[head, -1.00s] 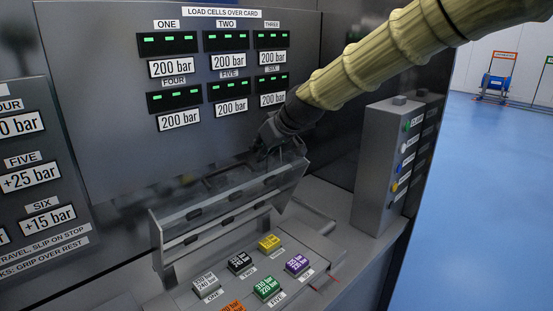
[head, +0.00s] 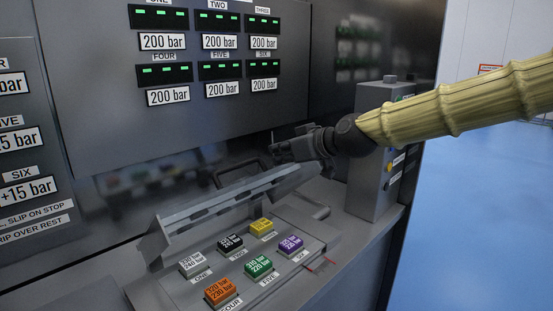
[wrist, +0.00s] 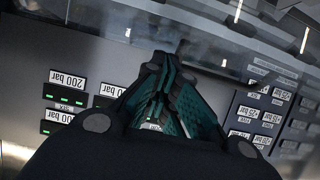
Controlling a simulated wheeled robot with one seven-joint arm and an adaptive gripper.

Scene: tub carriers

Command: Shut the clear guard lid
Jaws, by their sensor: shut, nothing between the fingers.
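The clear guard lid (head: 190,217), a see-through panel in a grey frame, stands tilted up over the colored keys on the console. I see it nearly edge-on in the head view. A dark bar handle (head: 240,168) rises at its upper side. My gripper (head: 275,153) is shut and empty, just above and behind the lid's upper right part. Whether it touches the lid I cannot tell. The closed fingers also show in the wrist view (wrist: 160,95). The keys, such as the green one (head: 258,267), lie uncovered in front of the lid.
A panel of displays (head: 210,95) stands upright behind the lid. A grey box with buttons (head: 372,170) stands to the right, close beside my arm. Another label panel (head: 25,150) is at the left. Blue floor is clear at the far right.

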